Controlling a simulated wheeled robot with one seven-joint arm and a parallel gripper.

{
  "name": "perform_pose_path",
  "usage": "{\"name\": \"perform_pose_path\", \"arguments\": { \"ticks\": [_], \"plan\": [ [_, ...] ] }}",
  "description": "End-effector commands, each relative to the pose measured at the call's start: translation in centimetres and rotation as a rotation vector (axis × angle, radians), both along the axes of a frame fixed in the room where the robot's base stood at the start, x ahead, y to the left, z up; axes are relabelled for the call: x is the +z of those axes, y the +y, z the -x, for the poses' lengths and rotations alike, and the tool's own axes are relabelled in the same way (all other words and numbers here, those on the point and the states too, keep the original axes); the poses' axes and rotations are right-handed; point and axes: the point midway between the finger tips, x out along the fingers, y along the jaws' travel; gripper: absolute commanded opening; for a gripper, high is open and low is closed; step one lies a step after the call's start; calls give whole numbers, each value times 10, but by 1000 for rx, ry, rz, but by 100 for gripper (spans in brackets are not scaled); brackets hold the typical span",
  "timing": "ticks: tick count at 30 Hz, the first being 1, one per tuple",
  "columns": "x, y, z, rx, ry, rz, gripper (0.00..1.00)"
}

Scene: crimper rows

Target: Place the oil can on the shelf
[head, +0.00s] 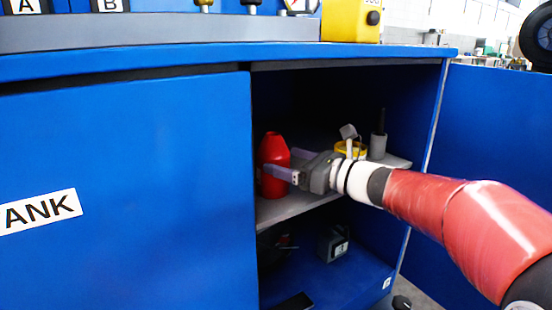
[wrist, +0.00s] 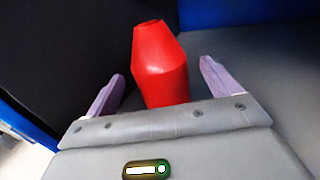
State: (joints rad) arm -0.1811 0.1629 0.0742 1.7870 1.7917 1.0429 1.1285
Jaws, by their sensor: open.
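The red oil can (head: 273,150), with a tapered top, stands upright on the grey shelf (head: 285,212) inside the blue cabinet, near its left side. My gripper (head: 279,161) reaches in from the right at the can's height. In the wrist view the can (wrist: 160,65) stands between the two purple fingers of my gripper (wrist: 162,72), with a visible gap on each side. The fingers are open and do not grip it. The can's lower part is hidden behind the gripper body in the wrist view.
A yellow container (head: 350,150) and a grey holder (head: 378,146) stand farther right on the shelf, behind my wrist. A small dark box (head: 332,244) sits on the cabinet floor. The cabinet's right door (head: 500,130) is open; the left panel (head: 130,180) bounds the opening.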

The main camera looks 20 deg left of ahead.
Motion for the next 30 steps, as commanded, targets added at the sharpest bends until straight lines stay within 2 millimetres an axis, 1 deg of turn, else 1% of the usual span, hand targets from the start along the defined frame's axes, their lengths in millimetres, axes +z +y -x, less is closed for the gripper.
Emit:
{"name": "perform_pose_path", "arguments": {
  "ticks": [1, 3, 6, 9, 12, 15, 20, 22, 23, 26, 29, 30],
  "plan": [
    [0, -13, 3, -5, -1, 0, 88],
    [1, -27, 8, -5, 0, -1, 88],
    [0, -46, 14, -4, 0, 0, 88],
    [0, -60, 19, -2, 1, 0, 88],
    [0, -68, 22, -1, 0, -1, 88],
    [0, -73, 24, 0, 0, 0, 88],
    [0, -74, 25, 1, -1, 3, 88],
    [-2, -74, 30, 5, -22, 30, 88],
    [-4, -75, 35, 10, -42, 59, 88],
    [-20, -81, 64, 42, -162, 228, 88],
    [-50, -99, 109, 116, -364, 504, 88],
    [-64, -110, 127, 158, -459, 629, 88]
  ]
}}
